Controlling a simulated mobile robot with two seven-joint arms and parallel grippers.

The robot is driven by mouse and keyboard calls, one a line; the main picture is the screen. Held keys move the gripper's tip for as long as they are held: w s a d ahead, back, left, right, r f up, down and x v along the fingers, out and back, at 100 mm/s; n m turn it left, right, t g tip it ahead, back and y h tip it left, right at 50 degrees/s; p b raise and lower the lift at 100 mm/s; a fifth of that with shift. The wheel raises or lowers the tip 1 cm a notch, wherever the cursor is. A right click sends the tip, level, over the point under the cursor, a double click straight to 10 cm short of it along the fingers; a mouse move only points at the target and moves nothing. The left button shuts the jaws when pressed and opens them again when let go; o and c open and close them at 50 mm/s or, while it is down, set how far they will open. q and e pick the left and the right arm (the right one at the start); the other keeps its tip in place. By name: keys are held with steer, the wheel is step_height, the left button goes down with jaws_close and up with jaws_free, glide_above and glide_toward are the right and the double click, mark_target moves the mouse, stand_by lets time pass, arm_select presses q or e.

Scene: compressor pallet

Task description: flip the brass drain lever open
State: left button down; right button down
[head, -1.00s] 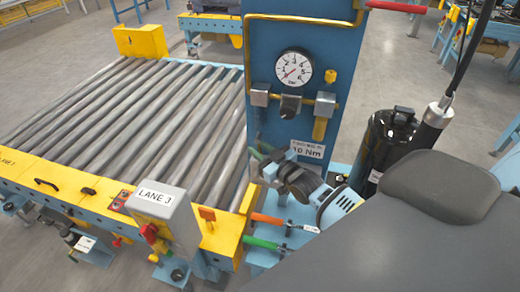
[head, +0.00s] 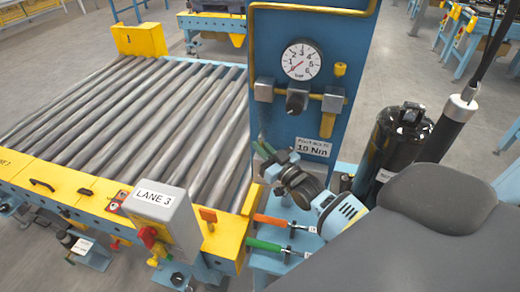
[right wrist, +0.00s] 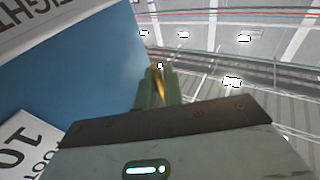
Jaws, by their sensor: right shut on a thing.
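My right gripper (head: 264,150) is at the lower left of the blue panel (head: 275,110), left of the "10 Nm" label. In the right wrist view its greenish fingers (right wrist: 148,92) are shut around a thin brass-coloured piece, which looks like the brass drain lever (right wrist: 158,80). Only a narrow strip of the lever shows between the fingers. In the head view the lever is hidden by the gripper and wrist, so its angle cannot be told. My left gripper is not in view.
A pressure gauge (head: 301,60) and brass fittings are above on the panel. Orange-handled (head: 270,219) and green-handled (head: 262,244) tools lie below my wrist. A roller conveyor (head: 130,120) is at the left, a black cylinder (head: 395,150) at the right.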

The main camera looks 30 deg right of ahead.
steer(key=shift+f, duration=0.2)
steer(key=shift+r, duration=0.15)
steer(key=c, duration=1.6)
jaws_free()
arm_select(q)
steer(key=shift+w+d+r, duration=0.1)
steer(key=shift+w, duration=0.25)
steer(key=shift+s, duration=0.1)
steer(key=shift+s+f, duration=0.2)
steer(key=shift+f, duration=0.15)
arm_select(e)
steer(key=s+f, duration=0.1)
steer(key=s, duration=0.6)
steer(key=shift+s+d+f, duration=0.15)
steer(key=shift+s+d, duration=0.15)
steer(key=shift+d, duration=0.1)
